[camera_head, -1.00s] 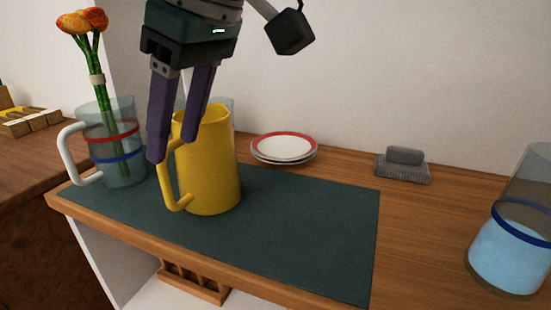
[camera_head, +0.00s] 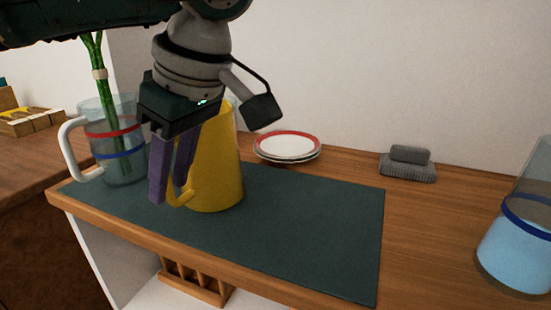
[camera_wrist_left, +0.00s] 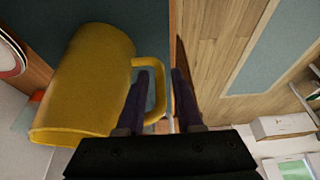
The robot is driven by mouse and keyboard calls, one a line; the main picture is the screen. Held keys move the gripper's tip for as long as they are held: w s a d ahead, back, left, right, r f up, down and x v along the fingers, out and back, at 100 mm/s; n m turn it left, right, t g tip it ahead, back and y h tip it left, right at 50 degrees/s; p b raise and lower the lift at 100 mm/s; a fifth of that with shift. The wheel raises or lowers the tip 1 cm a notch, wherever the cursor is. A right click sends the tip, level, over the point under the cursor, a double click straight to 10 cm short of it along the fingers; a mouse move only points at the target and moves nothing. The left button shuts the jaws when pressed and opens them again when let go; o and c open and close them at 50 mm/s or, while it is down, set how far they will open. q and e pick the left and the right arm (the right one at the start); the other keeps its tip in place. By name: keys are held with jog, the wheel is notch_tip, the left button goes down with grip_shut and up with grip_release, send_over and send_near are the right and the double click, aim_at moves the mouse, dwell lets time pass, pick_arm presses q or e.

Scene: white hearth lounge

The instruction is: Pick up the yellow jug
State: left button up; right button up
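The yellow jug (camera_head: 217,170) stands upright on the dark green mat (camera_head: 300,220), its handle toward the front left. In the left wrist view the jug (camera_wrist_left: 90,80) lies left of my fingers and its handle (camera_wrist_left: 157,78) shows between them. My left gripper (camera_head: 168,192) reaches down at the handle with its purple fingers apart, one on each side of it. The fingers hide part of the handle in the head view. I see no clear grip on it. My right gripper is not in view.
A glass jug (camera_head: 122,165) with flower stems stands close on the left. Stacked plates (camera_head: 288,147) lie behind, and a grey block (camera_head: 408,163) sits at the back right. A glass jug with blue liquid (camera_head: 515,245) stands far right. The mat's right half is clear.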

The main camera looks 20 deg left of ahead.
pick_arm(q)
grip_shut()
jog(key=shift+r, duration=0.1)
dwell(1.0)
